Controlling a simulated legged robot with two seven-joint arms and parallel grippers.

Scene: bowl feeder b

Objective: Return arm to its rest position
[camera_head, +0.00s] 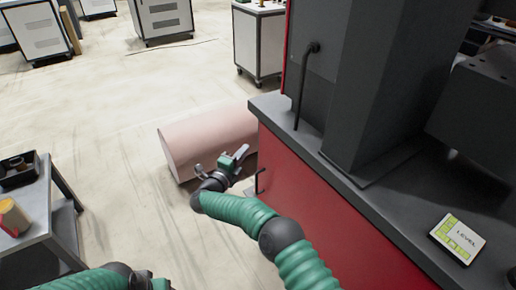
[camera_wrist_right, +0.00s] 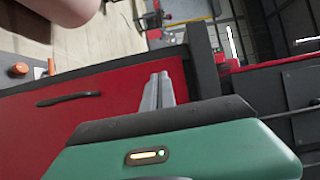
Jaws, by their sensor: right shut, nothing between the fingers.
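My right arm reaches out in front of the red cabinet (camera_head: 315,215) in the head view. My right gripper (camera_head: 236,158) is shut and empty, beside the cabinet's side and in front of the pink cylinder (camera_head: 205,138) on the floor. In the right wrist view its two grey fingers (camera_wrist_right: 158,91) lie together with nothing between them, and the red cabinet front is behind them. My left arm shows only at the lower left edge of the head view; whether its gripper is open or shut cannot be made out.
A dark handle (camera_wrist_right: 68,99) sticks out from the red cabinet close to my right gripper. A grey table (camera_head: 38,205) with a black tray (camera_head: 20,170) stands at left. Open floor lies between.

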